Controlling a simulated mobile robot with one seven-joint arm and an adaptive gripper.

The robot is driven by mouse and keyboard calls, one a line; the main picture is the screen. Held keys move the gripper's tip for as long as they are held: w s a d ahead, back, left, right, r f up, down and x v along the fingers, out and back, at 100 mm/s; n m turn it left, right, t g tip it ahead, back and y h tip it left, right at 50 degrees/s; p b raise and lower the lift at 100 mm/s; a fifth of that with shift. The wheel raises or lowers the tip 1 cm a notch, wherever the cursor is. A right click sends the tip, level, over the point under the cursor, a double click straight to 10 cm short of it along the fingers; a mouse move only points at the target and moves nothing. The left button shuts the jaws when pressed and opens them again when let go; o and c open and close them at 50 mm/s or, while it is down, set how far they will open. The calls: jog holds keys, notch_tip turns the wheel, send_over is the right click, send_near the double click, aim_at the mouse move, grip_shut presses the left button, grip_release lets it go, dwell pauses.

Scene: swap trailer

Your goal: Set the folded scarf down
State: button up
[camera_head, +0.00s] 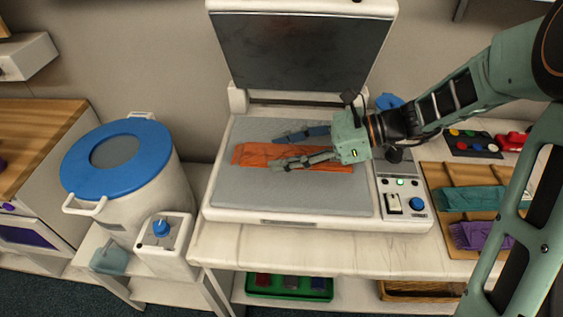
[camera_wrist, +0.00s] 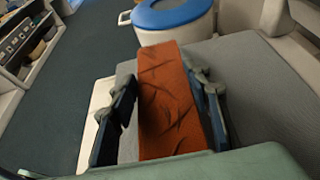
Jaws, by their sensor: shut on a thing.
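The folded scarf is an orange-red strip (camera_head: 258,155) over the grey bed of a press-like machine in the head view. My gripper (camera_head: 277,150) is shut on it, with one finger on each long side. In the wrist view the scarf (camera_wrist: 165,100) runs lengthwise between the two fingers. The grey bed (camera_head: 300,198) lies below the scarf. I cannot tell whether the scarf touches the bed or hangs just above it. Part of the scarf is hidden by my gripper.
The machine's dark lid (camera_head: 300,50) stands open at the back. A control panel (camera_head: 403,190) with a blue knob is at the right. A tray of folded teal cloth (camera_head: 468,198) and purple cloth stands further right. A blue-lidded tub (camera_head: 120,160) stands at the left.

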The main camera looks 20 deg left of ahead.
jog(key=shift+a+f, duration=0.25)
jog(key=shift+f, duration=0.1)
jog(key=shift+w+a+f, duration=0.1)
jog(key=shift+w+f, duration=0.05)
jog(key=shift+f, duration=1.5)
jog(key=shift+f+b, duration=0.15)
jog(key=shift+b, duration=0.15)
jog(key=o, duration=1.2)
